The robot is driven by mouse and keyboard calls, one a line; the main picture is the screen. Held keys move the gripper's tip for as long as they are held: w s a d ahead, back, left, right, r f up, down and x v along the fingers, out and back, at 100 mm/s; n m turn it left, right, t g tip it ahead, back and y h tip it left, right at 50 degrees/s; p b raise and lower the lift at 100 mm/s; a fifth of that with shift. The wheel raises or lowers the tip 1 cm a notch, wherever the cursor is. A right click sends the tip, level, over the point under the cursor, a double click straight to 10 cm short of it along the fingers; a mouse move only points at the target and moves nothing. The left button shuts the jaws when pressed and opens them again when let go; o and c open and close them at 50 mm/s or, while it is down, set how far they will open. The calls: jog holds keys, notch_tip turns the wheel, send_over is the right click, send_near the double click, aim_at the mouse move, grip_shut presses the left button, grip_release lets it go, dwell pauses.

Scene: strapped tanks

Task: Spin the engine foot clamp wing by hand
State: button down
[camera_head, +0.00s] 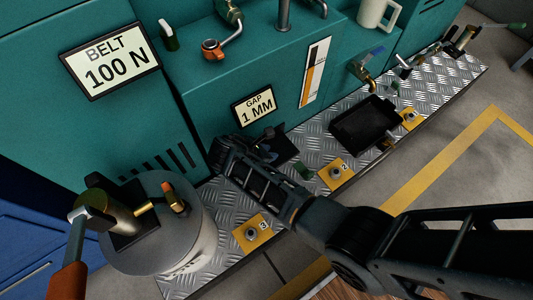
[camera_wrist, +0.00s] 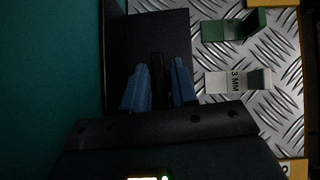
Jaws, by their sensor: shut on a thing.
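My gripper (camera_wrist: 160,66) shows two blue fingers in the wrist view, closed on either side of a narrow dark piece, which looks like the clamp wing (camera_wrist: 157,82). The wing lies against a black plate or block (camera_wrist: 150,28) beside the teal engine wall. In the head view my gripper (camera_head: 268,142) reaches in at the foot of the engine, below the GAP 1 MM sign. A black block (camera_head: 286,150) shows just beyond it. The wing itself is hidden there by my gripper and arm.
A green block (camera_wrist: 222,30) and a white block marked 3 MM (camera_wrist: 218,82) lie on the tread plate close to my gripper. Numbered yellow pads with bolts (camera_head: 335,173) line the plate. A grey tank (camera_head: 150,255) stands left, a black tray (camera_head: 362,125) right.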

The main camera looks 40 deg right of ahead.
jog(key=shift+r+n+t+p, duration=0.15)
jog(key=shift+n+t+p, duration=0.2)
jog(key=shift+p, duration=0.35)
jog(key=shift+n, duration=0.25)
jog(key=shift+n+t+p, duration=0.55)
jog(key=shift+n+p, duration=0.05)
jog(key=shift+p, duration=0.25)
jog(key=shift+n+t+y+p, duration=0.3)
jog(key=shift+n+p, duration=0.2)
jog(key=shift+p, duration=0.15)
jog(key=shift+n+t+p, duration=0.4)
jog(key=shift+n+p, duration=0.25)
jog(key=shift+n, duration=0.05)
jog(key=shift+n+t+y+p, duration=0.3)
jog(key=shift+n+p, duration=0.05)
jog(key=shift+n, duration=0.05)
